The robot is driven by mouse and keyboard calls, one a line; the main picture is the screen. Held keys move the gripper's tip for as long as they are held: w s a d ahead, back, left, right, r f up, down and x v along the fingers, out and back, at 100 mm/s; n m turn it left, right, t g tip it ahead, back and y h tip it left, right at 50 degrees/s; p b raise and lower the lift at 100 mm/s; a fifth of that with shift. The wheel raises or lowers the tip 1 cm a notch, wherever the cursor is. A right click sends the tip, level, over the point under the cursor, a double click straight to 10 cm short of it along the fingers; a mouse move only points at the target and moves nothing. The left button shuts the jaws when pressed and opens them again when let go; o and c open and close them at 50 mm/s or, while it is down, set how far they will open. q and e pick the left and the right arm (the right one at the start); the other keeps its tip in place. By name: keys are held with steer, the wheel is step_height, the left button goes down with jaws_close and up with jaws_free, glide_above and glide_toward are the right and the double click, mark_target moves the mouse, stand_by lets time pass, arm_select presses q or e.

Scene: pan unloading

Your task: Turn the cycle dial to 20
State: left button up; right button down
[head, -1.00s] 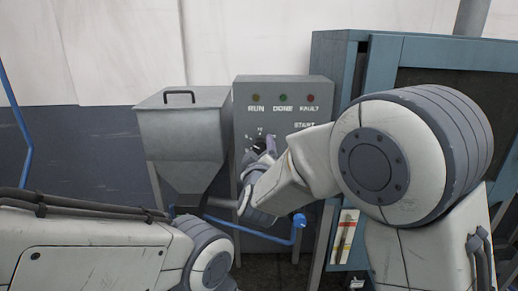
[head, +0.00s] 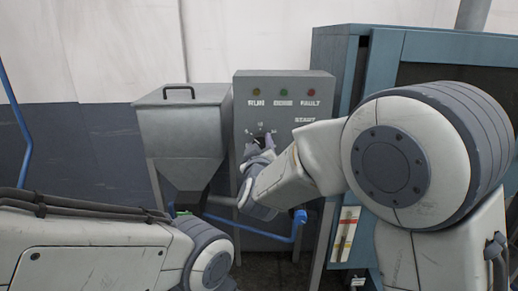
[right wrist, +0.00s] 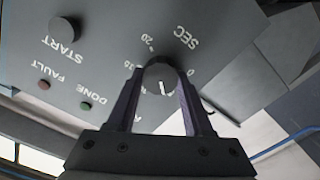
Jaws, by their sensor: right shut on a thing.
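The cycle dial (right wrist: 158,76) is a small dark round knob on the grey control panel (right wrist: 105,50). In the right wrist view it sits between the two fingers of my right gripper (right wrist: 159,88), which is shut on it. A white mark shows on the dial's lower part in that view, pointing down and away from the "20" label (right wrist: 148,38). In the head view my right gripper (head: 262,143) is at the panel front and hides much of the dial. My left arm enters at the lower left; its gripper is not in view.
A dark START button (right wrist: 65,29) and the FAULT and DONE lamps are on the same panel. A grey hopper (head: 182,125) stands left of the panel, and a blue cabinet (head: 345,75) stands right.

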steer(key=m+b, duration=0.1)
steer(key=m, duration=0.1)
steer(key=m+b, duration=0.2)
steer(key=shift+f+m, duration=0.2)
steer(key=shift+m, duration=0.1)
steer(key=m+b, duration=0.3)
steer(key=m, duration=0.1)
steer(key=shift+d+m+b, duration=0.1)
steer(key=shift+m+b, duration=0.2)
steer(key=m+b, duration=0.3)
steer(key=m, duration=0.1)
steer(key=m+b, duration=0.3)
steer(key=m, duration=0.1)
steer(key=shift+f, duration=0.1)
steer(key=m+b, duration=0.3)
steer(key=m, duration=0.1)
steer(key=shift+m, duration=0.3)
steer(key=m+b, duration=0.2)
steer(key=m, duration=0.2)
steer(key=shift+f+b, duration=0.1)
steer(key=shift+b, duration=0.3)
steer(key=m+b, duration=0.2)
steer(key=m, duration=0.2)
steer(key=shift+m+b, duration=0.3)
steer(key=shift+m, duration=0.1)
steer(key=shift+m+b, duration=0.7)
steer(key=shift+m, duration=0.8)
